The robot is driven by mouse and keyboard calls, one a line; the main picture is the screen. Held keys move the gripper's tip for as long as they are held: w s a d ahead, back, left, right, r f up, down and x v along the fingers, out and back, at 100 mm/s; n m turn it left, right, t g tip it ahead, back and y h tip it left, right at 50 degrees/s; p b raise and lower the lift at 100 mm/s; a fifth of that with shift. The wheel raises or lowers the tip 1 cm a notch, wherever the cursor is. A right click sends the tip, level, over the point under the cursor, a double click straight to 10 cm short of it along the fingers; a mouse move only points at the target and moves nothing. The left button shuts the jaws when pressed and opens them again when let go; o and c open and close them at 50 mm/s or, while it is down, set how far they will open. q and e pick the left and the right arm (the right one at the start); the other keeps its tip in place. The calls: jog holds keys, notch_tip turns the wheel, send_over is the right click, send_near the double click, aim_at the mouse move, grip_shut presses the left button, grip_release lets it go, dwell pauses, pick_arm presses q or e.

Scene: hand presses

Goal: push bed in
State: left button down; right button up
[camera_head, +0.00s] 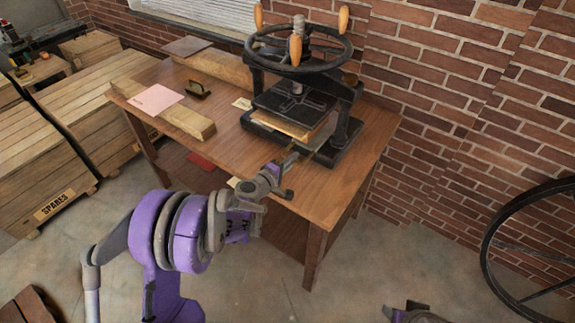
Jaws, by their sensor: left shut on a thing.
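The hand press (343,130) stands on the wooden table, a black iron frame with a large wheel (299,50) on a screw above a dark plate (294,104). The bed (307,130), with a light wooden edge, lies under the plate and shows at the press's front. My left gripper (291,160) is at the front of the press, low over the table, shut on what seems to be the front of the bed; its fingers hide the grip point. Part of my right arm's end (412,313) shows at the bottom edge; its fingers are not clear.
The table (360,165) also bears a wooden beam (190,122), a pink sheet (156,98) and a small dark stamp-like tool (198,89). Wooden crates (45,165) stand at left, a brick wall behind, a large dark wheel (492,240) at right.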

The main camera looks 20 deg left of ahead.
pick_arm(q)
jog(key=shift+x, duration=0.8)
jog(key=shift+a+r, duration=0.1)
jog(key=shift+r, duration=0.1)
jog(key=c, duration=0.9)
grip_release()
jog(key=shift+w, duration=0.1)
jog(key=v, duration=1.1)
